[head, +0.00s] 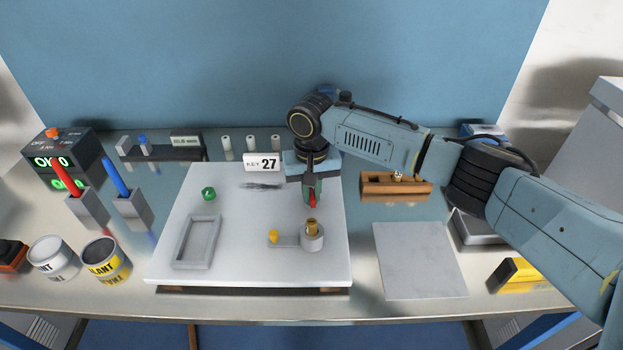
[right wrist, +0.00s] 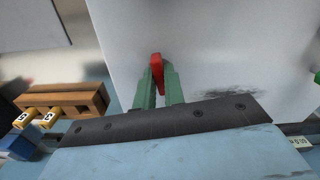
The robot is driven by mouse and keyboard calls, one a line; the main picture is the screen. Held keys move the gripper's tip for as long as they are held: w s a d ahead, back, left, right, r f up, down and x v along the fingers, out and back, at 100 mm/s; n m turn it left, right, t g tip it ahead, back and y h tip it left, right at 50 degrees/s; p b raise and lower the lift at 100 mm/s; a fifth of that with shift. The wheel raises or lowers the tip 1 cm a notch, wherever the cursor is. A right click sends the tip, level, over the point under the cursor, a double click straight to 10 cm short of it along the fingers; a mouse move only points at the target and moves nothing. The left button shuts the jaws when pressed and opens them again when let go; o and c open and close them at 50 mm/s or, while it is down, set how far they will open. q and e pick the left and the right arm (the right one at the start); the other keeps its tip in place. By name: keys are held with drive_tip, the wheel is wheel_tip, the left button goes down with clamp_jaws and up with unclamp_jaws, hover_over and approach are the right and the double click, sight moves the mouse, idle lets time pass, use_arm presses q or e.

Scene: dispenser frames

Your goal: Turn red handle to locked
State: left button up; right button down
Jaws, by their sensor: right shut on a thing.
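My right gripper (head: 311,192) reaches down over the white board (head: 235,212), at the right of its upper half. Its green fingers, also in the right wrist view (right wrist: 160,86), are shut on the red handle (right wrist: 156,66). The handle's red tip (head: 312,204) shows below the fingers in the head view. The fingers hide the handle's base and any lock markings, so I cannot tell its setting. A grey cylinder with a brass top (head: 312,236) stands just in front of the gripper. My left gripper is not in view.
A bare grey plate (head: 420,260) lies at front right.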

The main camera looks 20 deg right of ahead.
sight(311, 194)
drive_tip(key=n+p, duration=0.3)
drive_tip(key=p, duration=0.1)
drive_tip(key=shift+r, duration=0.2)
drive_tip(key=n+p, duration=0.2)
drive_tip(key=n, duration=0.1)
drive_tip(key=shift+f, duration=0.1)
drive_tip(key=n+p, duration=0.1)
drive_tip(key=n, duration=0.3)
drive_tip(key=shift+n+p, duration=0.3)
drive_tip(key=shift+p, duration=0.1)
drive_tip(key=n+p, duration=0.1)
drive_tip(key=n, duration=0.3)
drive_tip(key=shift+f+n, duration=0.1)
drive_tip(key=shift+n, duration=0.2)
drive_tip(key=c, duration=1.5)
unclamp_jaws()
wheel_tip(311, 194, up, 13)
drive_tip(key=shift+r, duration=0.2)
